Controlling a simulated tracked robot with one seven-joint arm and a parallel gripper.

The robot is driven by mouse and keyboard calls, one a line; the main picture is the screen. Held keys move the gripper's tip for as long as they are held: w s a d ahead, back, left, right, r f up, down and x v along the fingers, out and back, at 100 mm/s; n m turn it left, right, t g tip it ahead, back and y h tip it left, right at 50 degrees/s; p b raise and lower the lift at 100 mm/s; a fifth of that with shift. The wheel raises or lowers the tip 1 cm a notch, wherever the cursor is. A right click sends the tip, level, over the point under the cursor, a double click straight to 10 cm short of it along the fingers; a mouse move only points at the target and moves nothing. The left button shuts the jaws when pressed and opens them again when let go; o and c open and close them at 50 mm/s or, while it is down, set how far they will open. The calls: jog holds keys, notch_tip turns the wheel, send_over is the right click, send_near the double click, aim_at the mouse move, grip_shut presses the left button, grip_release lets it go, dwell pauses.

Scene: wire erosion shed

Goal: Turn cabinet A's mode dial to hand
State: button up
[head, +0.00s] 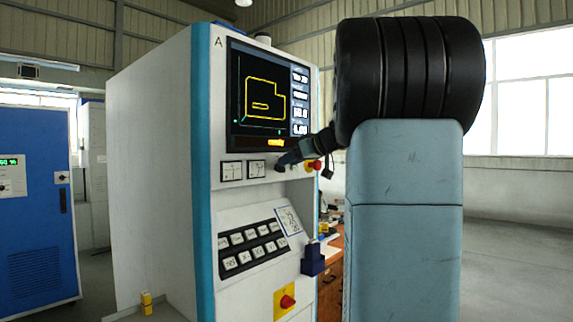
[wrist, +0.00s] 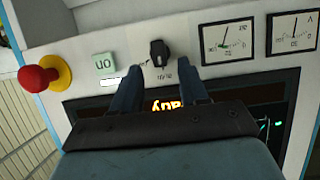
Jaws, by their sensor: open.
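Cabinet A (head: 157,160) is a tall white cabinet with blue edge strips and the letter A at its top. In the wrist view the mode dial (wrist: 159,52) is a small black knob on the white panel, beside two meters. Small marks sit around it, too small to read surely. My gripper (wrist: 160,70) is open, its two blue fingers pointing at the panel with the dial between and just beyond their tips. Contact is not visible. In the head view my gripper (head: 287,160) is at the panel below the screen, and mostly hides the dial.
A red mushroom button (wrist: 37,78) on a yellow collar and a green button (wrist: 104,66) sit left of the dial in the wrist view. Two meters (wrist: 228,40) are close on its right. A lit screen (head: 265,98) is above my gripper in the head view.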

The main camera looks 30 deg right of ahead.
jog(key=shift+x, duration=1.4)
